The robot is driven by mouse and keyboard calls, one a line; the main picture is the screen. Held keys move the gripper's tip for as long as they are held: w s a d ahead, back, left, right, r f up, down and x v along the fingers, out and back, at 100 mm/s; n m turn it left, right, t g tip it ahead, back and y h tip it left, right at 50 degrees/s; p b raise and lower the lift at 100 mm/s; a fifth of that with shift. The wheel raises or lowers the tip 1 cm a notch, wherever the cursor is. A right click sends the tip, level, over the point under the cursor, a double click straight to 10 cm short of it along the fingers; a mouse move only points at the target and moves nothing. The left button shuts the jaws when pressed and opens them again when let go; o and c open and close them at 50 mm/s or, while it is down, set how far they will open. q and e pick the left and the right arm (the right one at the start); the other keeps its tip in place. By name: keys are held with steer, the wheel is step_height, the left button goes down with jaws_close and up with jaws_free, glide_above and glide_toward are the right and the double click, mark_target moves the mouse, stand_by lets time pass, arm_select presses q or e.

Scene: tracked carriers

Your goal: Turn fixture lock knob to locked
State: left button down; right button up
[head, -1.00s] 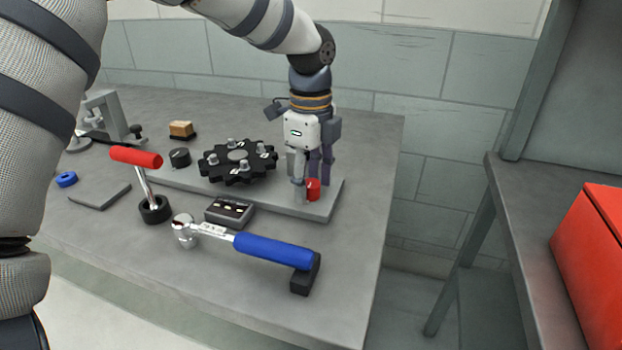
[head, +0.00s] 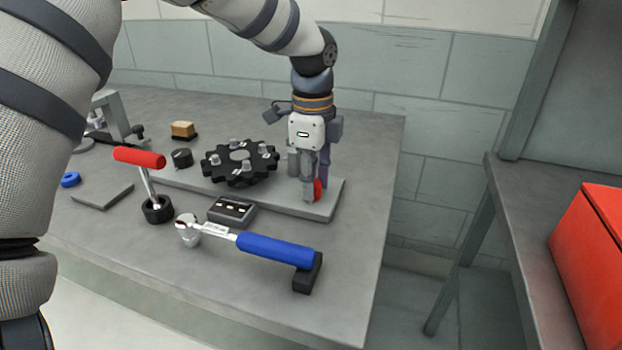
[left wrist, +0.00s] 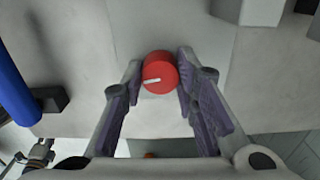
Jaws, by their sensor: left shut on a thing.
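The red knob (head: 318,190) stands at the right end of the grey fixture plate (head: 322,212). In the left wrist view the knob (left wrist: 160,72) shows its round top with a white mark lying nearly level, a little tilted. My left gripper (head: 312,192) points down over the plate and is shut on the knob. In the left wrist view its two fingers (left wrist: 158,78) stand on either side of the knob. In the head view a finger hides part of the knob. My right gripper is not in view.
A black toothed carrier (head: 240,163) with several grey pegs sits left of the gripper on the plate. A blue-handled ratchet (head: 275,250) lies in front, beside a small grey box (head: 231,209). A red-handled tool (head: 140,158) stands left. A red box (head: 592,250) is at right.

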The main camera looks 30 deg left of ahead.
arm_select(q)
steer(key=n, duration=0.4)
steer(key=shift+n, duration=0.3)
steer(key=n, duration=0.3)
steer(key=shift+n, duration=0.3)
steer(key=n, duration=0.4)
steer(key=shift+n, duration=1.8)
steer(key=c, duration=1.2)
jaws_free()
steer(key=shift+c, duration=0.2)
